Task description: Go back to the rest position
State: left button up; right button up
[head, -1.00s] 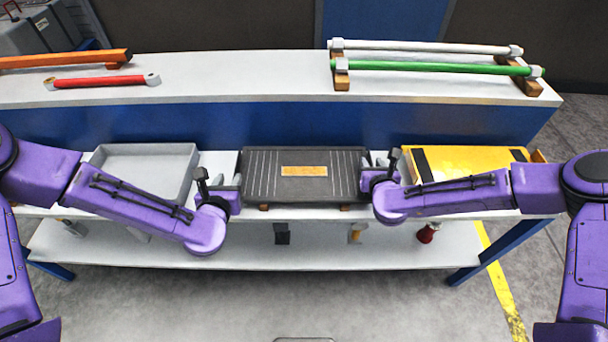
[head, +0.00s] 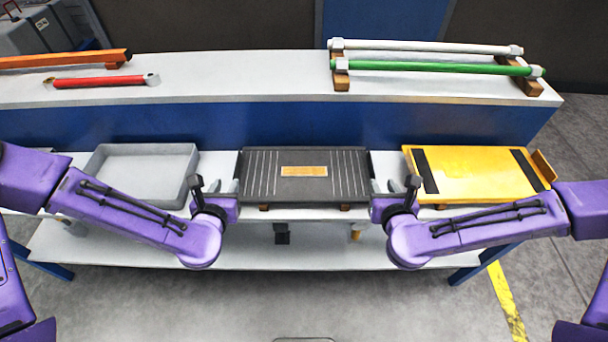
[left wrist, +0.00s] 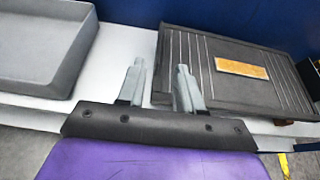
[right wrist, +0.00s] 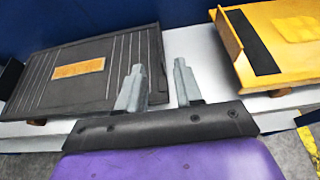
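My left gripper (head: 225,187) is at the left end of a dark ribbed casting (head: 262,187), over the shelf's front part. In the left wrist view its two grey fingers (left wrist: 160,88) stand apart with nothing between them; the right finger is close beside the casting's edge. My right gripper (head: 384,186) is at the casting's right end. In the right wrist view its fingers (right wrist: 160,85) are also apart and empty, the left one close to the casting. I cannot tell whether either touches it. The casting lies flat on small wooden blocks, with an orange-brown plate on top.
A grey tray (head: 103,162) is left of the casting; a yellow plate (head: 475,170) with black strips is at the right. Behind, the upper shelf (head: 230,80) carries a red bar, an orange bar, and white and green bars on wooden rests. Bare floor lies in front.

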dwell(0.4)
